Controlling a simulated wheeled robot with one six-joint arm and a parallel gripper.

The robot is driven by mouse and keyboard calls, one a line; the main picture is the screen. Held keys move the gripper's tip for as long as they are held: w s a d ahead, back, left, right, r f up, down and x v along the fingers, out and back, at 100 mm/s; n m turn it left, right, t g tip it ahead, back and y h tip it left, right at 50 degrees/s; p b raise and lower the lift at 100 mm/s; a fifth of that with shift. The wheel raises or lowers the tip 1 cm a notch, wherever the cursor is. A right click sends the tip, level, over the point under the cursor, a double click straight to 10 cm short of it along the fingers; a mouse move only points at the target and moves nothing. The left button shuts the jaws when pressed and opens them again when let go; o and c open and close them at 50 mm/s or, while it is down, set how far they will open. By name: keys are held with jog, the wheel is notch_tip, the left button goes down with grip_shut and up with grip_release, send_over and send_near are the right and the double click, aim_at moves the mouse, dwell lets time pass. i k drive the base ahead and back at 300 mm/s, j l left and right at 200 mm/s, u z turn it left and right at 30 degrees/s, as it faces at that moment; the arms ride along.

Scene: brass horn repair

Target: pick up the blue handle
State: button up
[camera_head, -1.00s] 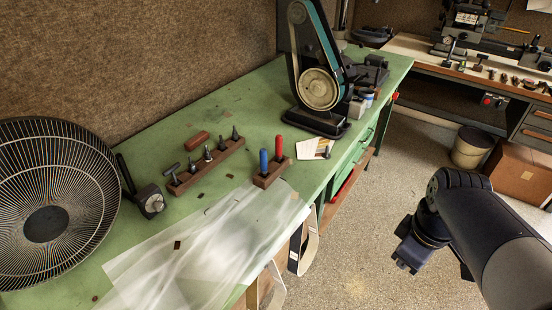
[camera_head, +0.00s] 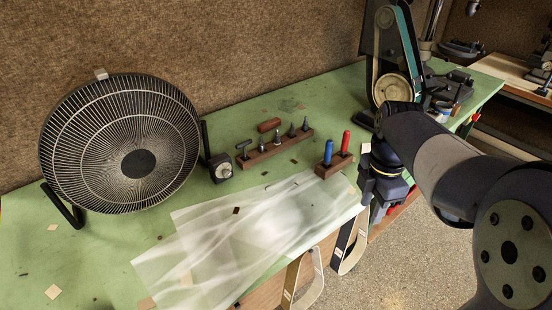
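The blue handle (camera_head: 328,153) stands upright in a small brown wooden block (camera_head: 333,166) on the green workbench. A red handle (camera_head: 345,142) stands beside it in the same block, to its right. My gripper (camera_head: 372,198) hangs just right of the block, near the bench's front edge, pointing down. It appears apart from the blue handle. Its fingers are small and dark, so I cannot see whether they are open or shut. Nothing shows in it.
A longer wooden rack (camera_head: 272,151) with several dark tools stands left of the block. A translucent sheet (camera_head: 250,228) covers the bench's front. A round black fan (camera_head: 122,142) stands at left and a belt sander (camera_head: 393,85) at the back right.

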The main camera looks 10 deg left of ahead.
aim_at(329, 144)
jog(key=i+l+u, duration=0.9)
jog(key=i+l, duration=0.1)
jog(key=l, duration=0.05)
